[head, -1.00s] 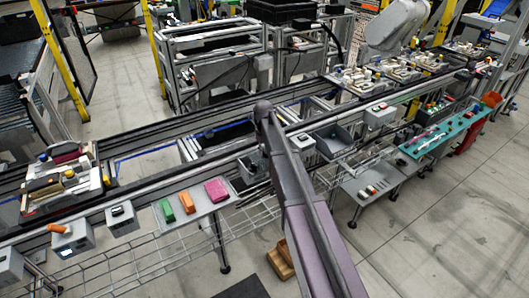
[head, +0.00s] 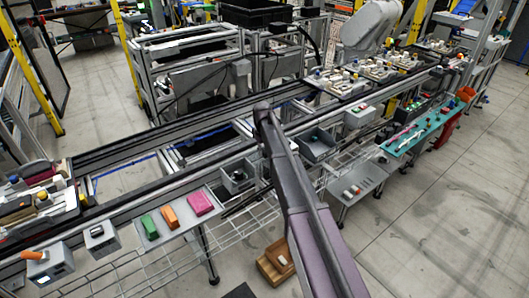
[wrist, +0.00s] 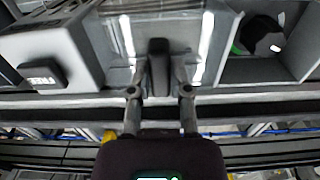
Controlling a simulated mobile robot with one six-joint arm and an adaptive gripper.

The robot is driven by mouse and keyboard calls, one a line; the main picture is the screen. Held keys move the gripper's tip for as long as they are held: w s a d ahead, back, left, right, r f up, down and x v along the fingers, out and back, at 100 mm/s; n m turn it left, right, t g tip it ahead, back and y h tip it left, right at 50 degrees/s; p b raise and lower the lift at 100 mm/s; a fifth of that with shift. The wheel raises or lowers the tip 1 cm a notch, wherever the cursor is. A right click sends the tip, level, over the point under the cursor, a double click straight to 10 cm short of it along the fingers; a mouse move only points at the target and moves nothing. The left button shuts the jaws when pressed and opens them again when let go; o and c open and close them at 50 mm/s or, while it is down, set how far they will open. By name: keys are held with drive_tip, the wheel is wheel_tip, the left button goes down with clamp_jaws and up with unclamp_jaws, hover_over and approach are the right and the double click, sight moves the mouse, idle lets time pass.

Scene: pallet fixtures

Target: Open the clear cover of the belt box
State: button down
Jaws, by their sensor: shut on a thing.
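In the wrist view, a clear cover (wrist: 122,22) with bright reflections lies across the grey belt box in the upper middle. A dark upright tab (wrist: 158,64) stands at its near edge. My gripper (wrist: 159,78) has its two fingers on either side of this tab and is shut on it. Whether the cover is lifted at all, I cannot tell. In the head view, my arm hides the gripper and most of the belt box.
In the wrist view, a grey box with a black piece marked FREE (wrist: 40,76) is at left. An open grey bin (wrist: 248,70) holding a dark knob-like part is at right. The head view shows green, orange and pink blocks on a shelf (head: 178,230) left of my arm.

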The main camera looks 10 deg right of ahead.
drive_tip(key=shift+w, duration=0.1)
drive_tip(key=c, duration=0.6)
unclamp_jaws()
drive_tip(key=shift+o, duration=0.2)
drive_tip(key=shift+a, duration=0.15)
drive_tip(key=shift+r, duration=0.15)
